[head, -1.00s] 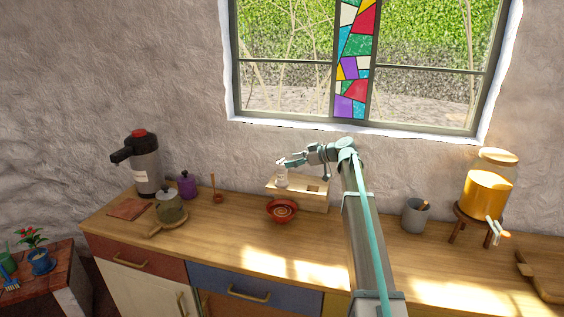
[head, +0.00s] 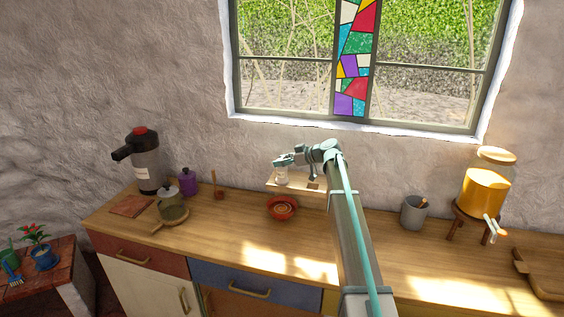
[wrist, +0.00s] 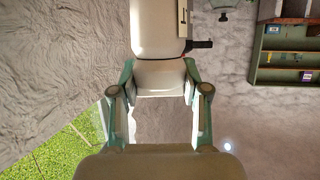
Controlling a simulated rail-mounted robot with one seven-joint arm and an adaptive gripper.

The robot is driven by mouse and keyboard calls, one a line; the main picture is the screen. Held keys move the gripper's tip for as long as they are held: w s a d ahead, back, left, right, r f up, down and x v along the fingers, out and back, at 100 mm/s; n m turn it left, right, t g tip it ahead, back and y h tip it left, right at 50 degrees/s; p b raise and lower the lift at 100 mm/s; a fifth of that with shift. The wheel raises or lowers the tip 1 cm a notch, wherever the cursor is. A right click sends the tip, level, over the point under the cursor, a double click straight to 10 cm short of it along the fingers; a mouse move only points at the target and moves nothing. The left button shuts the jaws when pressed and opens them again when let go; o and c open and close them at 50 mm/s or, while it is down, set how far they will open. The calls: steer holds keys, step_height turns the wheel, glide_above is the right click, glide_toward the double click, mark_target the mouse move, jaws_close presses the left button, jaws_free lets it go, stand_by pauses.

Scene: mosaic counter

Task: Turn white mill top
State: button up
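The white mill (head: 281,178) stands upright on a light wooden stand (head: 313,198) at the back of the counter. My gripper (head: 283,162) is at the mill's top end, with my arm reaching in from the right. In the wrist view, which is upside down, the pale mill body (wrist: 160,28) fills the upper middle. Its top (wrist: 160,78) sits between my teal fingers (wrist: 160,82), which lie against both sides. The mill's far side is hidden.
A red bowl (head: 282,208) stands in front of the stand. A pump flask (head: 147,168), glass pot (head: 172,208) and purple jar (head: 188,184) stand left; a grey cup (head: 413,212) and juice dispenser (head: 485,190) stand right. The front middle counter is clear.

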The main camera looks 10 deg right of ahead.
steer(key=c, duration=0.4)
steer(key=shift+f+b, duration=0.1)
steer(key=shift+b, duration=0.25)
